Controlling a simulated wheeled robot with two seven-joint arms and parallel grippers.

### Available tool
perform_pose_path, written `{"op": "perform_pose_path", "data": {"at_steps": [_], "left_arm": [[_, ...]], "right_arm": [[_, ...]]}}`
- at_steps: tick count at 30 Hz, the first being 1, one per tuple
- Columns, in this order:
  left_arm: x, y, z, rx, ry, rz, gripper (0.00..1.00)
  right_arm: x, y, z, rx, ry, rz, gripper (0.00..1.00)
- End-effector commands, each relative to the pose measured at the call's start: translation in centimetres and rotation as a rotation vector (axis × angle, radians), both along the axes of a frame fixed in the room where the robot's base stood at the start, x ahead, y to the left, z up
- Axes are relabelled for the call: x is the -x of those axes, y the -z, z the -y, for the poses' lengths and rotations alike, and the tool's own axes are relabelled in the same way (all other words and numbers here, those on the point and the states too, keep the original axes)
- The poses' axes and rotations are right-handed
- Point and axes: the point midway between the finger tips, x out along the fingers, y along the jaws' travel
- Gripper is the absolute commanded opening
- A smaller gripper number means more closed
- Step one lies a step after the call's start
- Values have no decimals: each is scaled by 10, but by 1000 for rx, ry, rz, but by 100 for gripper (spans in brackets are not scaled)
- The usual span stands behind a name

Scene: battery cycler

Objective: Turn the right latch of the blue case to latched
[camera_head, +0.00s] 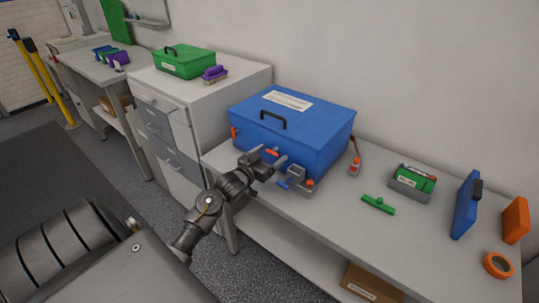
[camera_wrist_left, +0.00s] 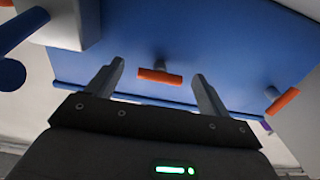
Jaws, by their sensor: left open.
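The blue case (camera_head: 325,140) stands closed on the grey bench, with a dark handle on its lid. Its right latch, an orange bar (camera_head: 272,152), is on the front face. In the left wrist view this latch (camera_wrist_left: 160,76) lies roughly level across the picture, between my open fingertips and seemingly beyond them. The other orange latch (camera_head: 234,132) is at the case's left end; it looks tilted in the left wrist view (camera_wrist_left: 282,101). My left gripper (camera_head: 276,158) is open and empty, close in front of the right latch. Contact cannot be told. My right gripper is out of view.
A grey block with a blue handle (camera_head: 293,178) stands close right of my left gripper. Further right on the bench are a green T-shaped piece (camera_head: 378,204), a green-and-grey box (camera_head: 413,182) and orange tape (camera_head: 498,264). A white drawer cabinet (camera_head: 230,88) stands left.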

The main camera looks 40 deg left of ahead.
Motion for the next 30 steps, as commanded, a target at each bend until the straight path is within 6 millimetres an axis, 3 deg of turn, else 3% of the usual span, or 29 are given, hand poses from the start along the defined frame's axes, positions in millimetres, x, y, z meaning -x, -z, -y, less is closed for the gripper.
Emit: {"op": "perform_pose_path", "data": {"at_steps": [6, 16, 30], "left_arm": [[0, 0, 0, 0, 0, 1, 79], [0, 0, 0, 0, 0, 1, 36], [0, -1, 0, -134, 1, -2, 36]], "right_arm": [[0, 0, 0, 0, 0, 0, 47], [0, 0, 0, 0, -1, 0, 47], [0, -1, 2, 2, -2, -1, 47]]}}
